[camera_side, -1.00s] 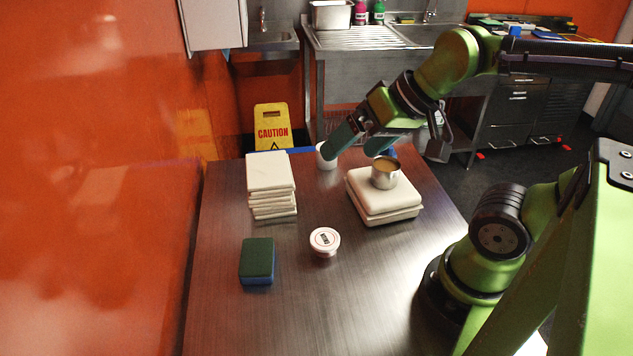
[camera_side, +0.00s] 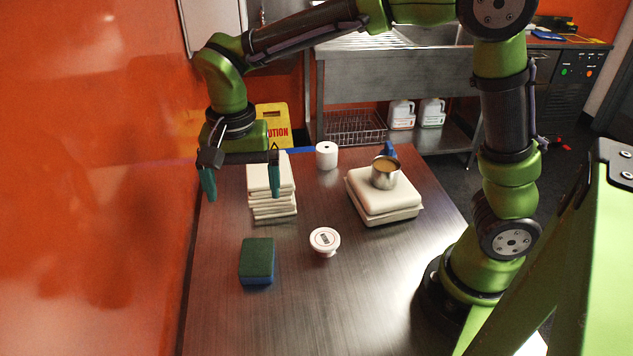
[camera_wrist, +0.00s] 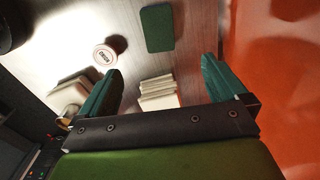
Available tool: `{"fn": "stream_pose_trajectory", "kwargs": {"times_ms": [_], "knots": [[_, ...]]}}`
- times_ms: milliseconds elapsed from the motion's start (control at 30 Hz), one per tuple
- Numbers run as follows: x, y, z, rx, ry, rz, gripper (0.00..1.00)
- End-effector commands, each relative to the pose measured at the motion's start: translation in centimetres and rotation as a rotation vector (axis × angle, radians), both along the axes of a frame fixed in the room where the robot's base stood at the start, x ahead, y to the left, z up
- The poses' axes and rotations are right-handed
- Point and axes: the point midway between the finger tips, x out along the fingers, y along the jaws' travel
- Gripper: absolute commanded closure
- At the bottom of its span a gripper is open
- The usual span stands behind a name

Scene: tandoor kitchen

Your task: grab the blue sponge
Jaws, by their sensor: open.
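The blue sponge (camera_side: 257,278) lies on the metal table with a dark green scouring layer on top; only its blue side shows below the green. In the wrist view the sponge (camera_wrist: 157,29) appears as a green rectangle at the top, beyond the fingertips. My gripper (camera_side: 240,190) is open and empty, pointing down above the table's back left part, near the stack of white tiles. It is behind and above the sponge, clear of it. Its two green fingers also show in the wrist view (camera_wrist: 160,75), wide apart.
A stack of white tiles (camera_side: 271,176) stands behind the sponge. A small white lidded tub (camera_side: 325,241) is right of the sponge. A white roll (camera_side: 327,155) stands at the back. An orange wall (camera_side: 90,200) borders the left.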

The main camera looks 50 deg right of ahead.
Motion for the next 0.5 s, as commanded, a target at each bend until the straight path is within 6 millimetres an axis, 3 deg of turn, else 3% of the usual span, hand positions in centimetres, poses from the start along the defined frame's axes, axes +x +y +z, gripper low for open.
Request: {"fn": "stream_pose_trajectory", "kwargs": {"times_ms": [167,500], "knots": [[-0.3,-0.1,-1.7,-0.002,0.014,-0.041,0.01],[-0.4,-0.2,-9.0,-0.002,0.015,-0.038,0.01]]}}
